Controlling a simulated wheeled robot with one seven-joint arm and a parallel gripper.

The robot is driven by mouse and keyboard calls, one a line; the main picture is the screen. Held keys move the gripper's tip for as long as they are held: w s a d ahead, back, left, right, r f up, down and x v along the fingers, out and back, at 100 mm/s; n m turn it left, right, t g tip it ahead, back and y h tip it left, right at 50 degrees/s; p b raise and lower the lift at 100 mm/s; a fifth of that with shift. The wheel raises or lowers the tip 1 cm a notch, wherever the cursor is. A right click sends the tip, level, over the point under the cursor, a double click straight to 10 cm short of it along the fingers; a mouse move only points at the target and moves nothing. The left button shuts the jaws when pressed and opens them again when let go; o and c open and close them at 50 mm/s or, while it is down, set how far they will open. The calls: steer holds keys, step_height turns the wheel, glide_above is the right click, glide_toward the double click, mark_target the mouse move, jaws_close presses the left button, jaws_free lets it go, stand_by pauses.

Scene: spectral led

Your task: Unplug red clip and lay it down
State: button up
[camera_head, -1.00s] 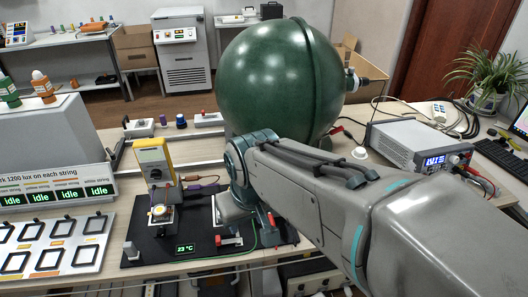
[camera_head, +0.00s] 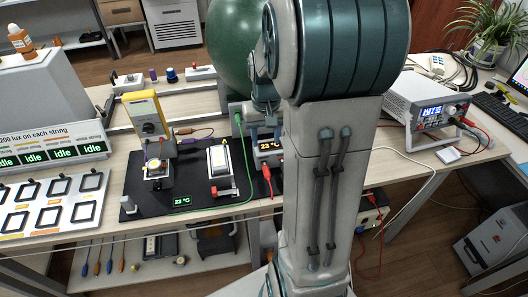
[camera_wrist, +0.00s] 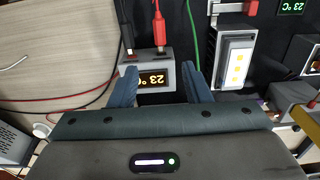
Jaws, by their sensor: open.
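The red clip (camera_wrist: 158,27) is plugged into the edge of a small grey display box (camera_wrist: 152,68) that reads 23 °C; a black clip (camera_wrist: 127,35) sits beside it. In the head view the red clip (camera_head: 267,174) points down in front of the box (camera_head: 268,147), its lead hanging below. My gripper (camera_wrist: 162,83) is open and empty in the wrist view. Its two blue fingers stand on either side of the box's display end, apart from the red clip. In the head view my gripper (camera_head: 264,121) is behind the box, partly hidden.
A lit panel in a holder (camera_head: 218,160) stands left of the box on the black mat (camera_head: 190,196). A green lead (camera_head: 240,150) runs close by. The yellow meter (camera_head: 146,115) and large green sphere (camera_head: 229,50) stand behind. A power supply (camera_head: 425,105) is at right.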

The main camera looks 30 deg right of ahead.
mark_target(266, 167)
step_height(266, 167, down, 12)
steer(key=shift+r, duration=0.1)
stand_by(0.4)
jaws_close()
